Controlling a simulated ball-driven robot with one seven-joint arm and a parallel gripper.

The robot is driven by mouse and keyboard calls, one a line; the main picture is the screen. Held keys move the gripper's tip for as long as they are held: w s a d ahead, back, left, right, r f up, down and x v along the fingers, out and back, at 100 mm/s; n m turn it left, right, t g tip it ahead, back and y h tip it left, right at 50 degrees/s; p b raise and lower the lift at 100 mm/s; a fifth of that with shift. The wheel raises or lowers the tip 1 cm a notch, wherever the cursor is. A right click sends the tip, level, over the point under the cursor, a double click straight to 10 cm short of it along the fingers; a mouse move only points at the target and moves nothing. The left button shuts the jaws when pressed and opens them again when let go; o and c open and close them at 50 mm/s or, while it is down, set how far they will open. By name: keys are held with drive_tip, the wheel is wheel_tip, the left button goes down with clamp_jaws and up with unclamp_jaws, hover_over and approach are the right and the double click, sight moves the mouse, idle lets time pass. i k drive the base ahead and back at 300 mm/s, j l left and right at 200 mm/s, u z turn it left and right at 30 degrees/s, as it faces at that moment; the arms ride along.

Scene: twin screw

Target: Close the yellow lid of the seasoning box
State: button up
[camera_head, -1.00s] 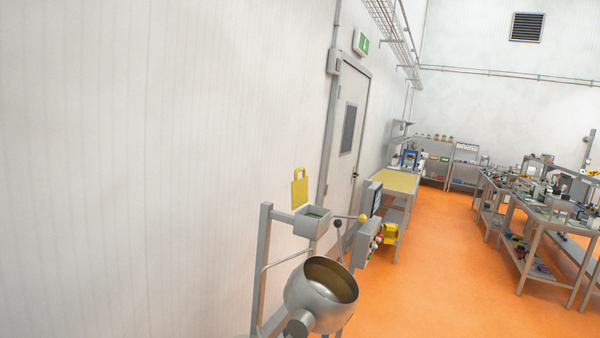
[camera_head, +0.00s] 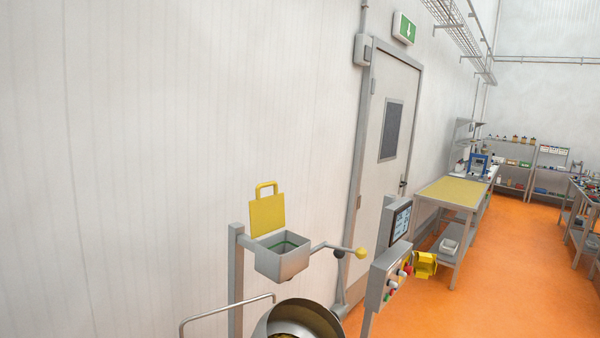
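The seasoning box (camera_head: 283,264) is a grey open-topped box on a grey post left of centre, near the wall. Its yellow lid (camera_head: 267,216) stands upright at the back of the box, with a loop handle (camera_head: 266,187) on top. The box is open, and something greenish shows along its inner rim. My gripper is not visible, so its distance from the lid and its state do not show.
A metal pot (camera_head: 299,318) is below the box, cut by the bottom edge. A lever with a yellow knob (camera_head: 361,253) and a control panel (camera_head: 386,280) stand to the right. A yellow-topped table (camera_head: 452,191) is farther back. Orange floor (camera_head: 500,275) is clear at right.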

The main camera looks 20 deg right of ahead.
sight(268, 214)
drive_tip(key=i+l, duration=0.15)
drive_tip(key=l, duration=0.2)
drive_tip(key=i+l, duration=0.2)
drive_tip(key=l, duration=0.2)
drive_tip(key=i+l+u, duration=0.1)
drive_tip(key=l, duration=0.25)
drive_tip(key=i+l, duration=0.2)
drive_tip(key=l, duration=0.2)
drive_tip(key=i+l+u, duration=0.1)
drive_tip(key=i, duration=0.45)
drive_tip(key=i+l, duration=0.35)
drive_tip(key=i, duration=0.15)
drive_tip(key=i+j, duration=0.15)
drive_tip(key=i, duration=0.25)
drive_tip(key=k+u, duration=0.05)
